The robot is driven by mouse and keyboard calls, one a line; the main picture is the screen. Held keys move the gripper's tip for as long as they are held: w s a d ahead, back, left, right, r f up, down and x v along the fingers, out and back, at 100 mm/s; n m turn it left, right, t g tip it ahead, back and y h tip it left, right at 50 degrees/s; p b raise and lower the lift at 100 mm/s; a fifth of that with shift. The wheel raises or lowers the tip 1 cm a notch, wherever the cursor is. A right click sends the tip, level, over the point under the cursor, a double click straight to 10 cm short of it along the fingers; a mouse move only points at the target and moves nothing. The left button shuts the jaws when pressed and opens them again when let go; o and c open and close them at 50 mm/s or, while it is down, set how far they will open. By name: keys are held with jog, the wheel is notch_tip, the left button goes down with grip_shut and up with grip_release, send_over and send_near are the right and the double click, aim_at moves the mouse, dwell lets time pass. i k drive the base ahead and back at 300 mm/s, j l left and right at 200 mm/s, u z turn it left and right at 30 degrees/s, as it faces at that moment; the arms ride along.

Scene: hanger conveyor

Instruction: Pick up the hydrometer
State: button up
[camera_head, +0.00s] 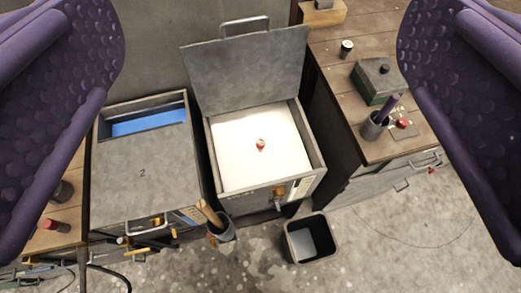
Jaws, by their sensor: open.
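The hydrometer appears to be the small red-and-white piece (261,145) in the middle of the white contents of an open metal tank (318,165). Only its top shows; anything below the white surface is hidden. The tank's lid (247,70) stands raised at the back. My gripper (260,140) is open and empty, with one purple textured finger at each side edge of the view. The hydrometer lies in line between the fingers, well beyond them and not touched.
A wooden-topped cabinet (340,110) at right carries a green box (379,80), a grey cup (376,126) and small items. An open bin (311,238) and a tool holder (222,230) stand in front.

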aim_at(259, 143)
jog(key=i+j+z, duration=0.15)
jog(key=z, duration=0.2)
jog(key=i+j+z, duration=0.25)
jog(key=z, duration=0.15)
jog(key=i+j+z, duration=0.35)
